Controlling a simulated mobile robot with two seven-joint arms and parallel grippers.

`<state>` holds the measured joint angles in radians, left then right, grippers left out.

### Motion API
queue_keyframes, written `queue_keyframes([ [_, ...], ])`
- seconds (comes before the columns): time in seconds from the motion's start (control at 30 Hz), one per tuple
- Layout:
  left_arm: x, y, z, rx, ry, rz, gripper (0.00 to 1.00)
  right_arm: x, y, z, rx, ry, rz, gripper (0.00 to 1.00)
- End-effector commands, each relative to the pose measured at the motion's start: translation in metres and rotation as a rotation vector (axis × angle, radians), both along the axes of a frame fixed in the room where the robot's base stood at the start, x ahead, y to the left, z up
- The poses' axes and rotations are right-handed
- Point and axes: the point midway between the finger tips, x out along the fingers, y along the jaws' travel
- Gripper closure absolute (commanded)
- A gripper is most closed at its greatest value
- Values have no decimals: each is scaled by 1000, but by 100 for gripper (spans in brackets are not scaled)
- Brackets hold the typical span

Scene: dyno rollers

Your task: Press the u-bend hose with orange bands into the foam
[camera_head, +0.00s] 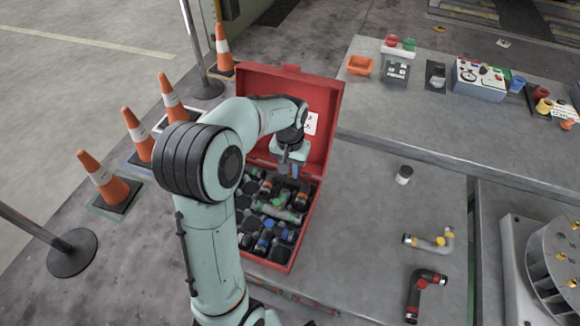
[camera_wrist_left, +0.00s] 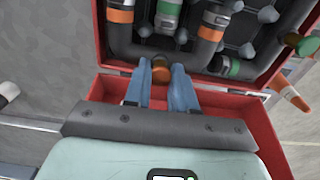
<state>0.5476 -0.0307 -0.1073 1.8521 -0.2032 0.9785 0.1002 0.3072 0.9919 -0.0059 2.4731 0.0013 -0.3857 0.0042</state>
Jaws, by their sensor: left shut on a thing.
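The u-bend hose (camera_wrist_left: 128,45) is dark with orange bands near its two ends. It lies over the dark foam in the open red case (camera_wrist_left: 99,60), and I cannot tell how deep it sits. My left gripper (camera_wrist_left: 163,73) is shut on the middle of the bend, with a brown-orange patch showing between its blue fingers. In the head view my left gripper (camera_head: 289,172) points down into the upper part of the case (camera_head: 307,212), and its fingers and arm hide much of the hose. My right gripper does not show.
Other hoses and fittings with green, blue and yellow parts fill the foam around it. Cones (camera_head: 107,182) stand left.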

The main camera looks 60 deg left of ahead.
Motion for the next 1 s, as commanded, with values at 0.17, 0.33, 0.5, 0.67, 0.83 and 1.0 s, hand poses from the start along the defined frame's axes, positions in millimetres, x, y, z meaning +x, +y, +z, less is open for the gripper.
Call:
queue_keyframes([
  [0.17,0,0,1,1,-1,0,100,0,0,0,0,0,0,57],
  [0.33,0,0,0,0,0,0,100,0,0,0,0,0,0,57],
  [0.5,0,0,-4,0,0,-1,100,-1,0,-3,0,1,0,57],
  [0.67,0,0,-8,0,0,0,100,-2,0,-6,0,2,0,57],
  [0.83,0,0,-9,0,0,0,100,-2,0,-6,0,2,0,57],
  [1.0,0,0,-12,0,0,-1,100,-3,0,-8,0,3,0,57],
])
